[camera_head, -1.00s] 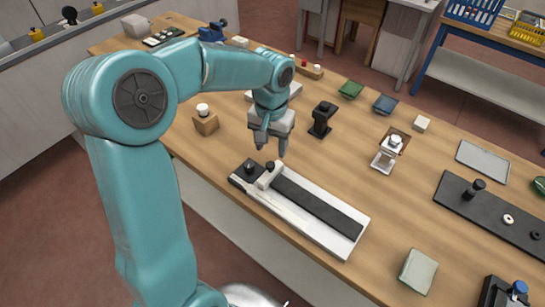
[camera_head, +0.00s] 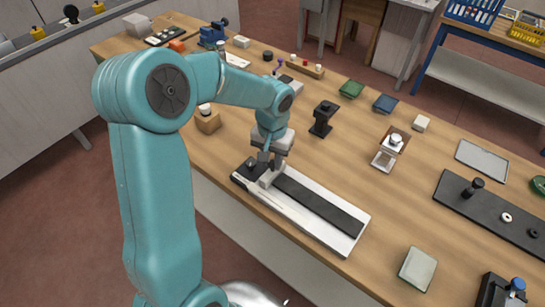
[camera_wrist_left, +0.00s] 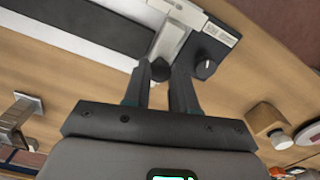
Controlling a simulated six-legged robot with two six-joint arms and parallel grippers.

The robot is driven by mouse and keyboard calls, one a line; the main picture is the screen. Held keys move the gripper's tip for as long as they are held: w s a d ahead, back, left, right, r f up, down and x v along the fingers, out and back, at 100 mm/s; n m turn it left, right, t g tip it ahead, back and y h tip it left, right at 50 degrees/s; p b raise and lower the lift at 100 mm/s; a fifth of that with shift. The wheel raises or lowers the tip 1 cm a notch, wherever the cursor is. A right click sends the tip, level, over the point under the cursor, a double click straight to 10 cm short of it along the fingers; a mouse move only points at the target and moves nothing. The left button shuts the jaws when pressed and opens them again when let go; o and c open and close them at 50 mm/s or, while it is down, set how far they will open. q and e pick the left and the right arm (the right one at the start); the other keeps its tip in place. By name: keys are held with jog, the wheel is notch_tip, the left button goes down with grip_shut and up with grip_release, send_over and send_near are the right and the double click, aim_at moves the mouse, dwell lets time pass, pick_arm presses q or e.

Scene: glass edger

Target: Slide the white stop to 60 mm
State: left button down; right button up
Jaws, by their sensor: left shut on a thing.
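The white stop (camera_head: 268,179) sits across the long white and black edger fixture (camera_head: 296,219), near its left end. In the left wrist view, the stop (camera_wrist_left: 174,36) carries a small black knob (camera_wrist_left: 160,69). My left gripper (camera_head: 270,163) is down at the stop from above. In the left wrist view, its fingers (camera_wrist_left: 161,76) are on either side of the knob and closed on it. Another dark knob (camera_wrist_left: 205,68) is on the fixture's end block, just beside the fingers. Scale marks are too small to read. My right gripper is not in view.
A wooden block with a white top (camera_head: 208,121) stands left of the fixture. A black stand (camera_head: 323,118) is behind it, and a silver and white device (camera_head: 388,153) is to the right. A pale green pad (camera_head: 418,269) lies at the front right. The wood between them is clear.

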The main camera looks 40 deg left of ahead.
pick_arm(q)
jog(key=shift+w+d+f, duration=0.1)
jog(key=shift+d, duration=0.25)
jog(key=d, duration=0.2)
jog(key=d+b, duration=0.1)
jog(key=d, duration=0.1)
jog(key=d+b, duration=0.1)
jog(key=d, duration=0.1)
jog(key=shift+w+d, duration=0.15)
jog(key=shift+w, duration=0.25)
jog(key=c, duration=0.9)
grip_release()
jog(key=shift+r, duration=0.25)
notch_tip(320, 180, up, 16)
jog(key=shift+b, duration=0.3)
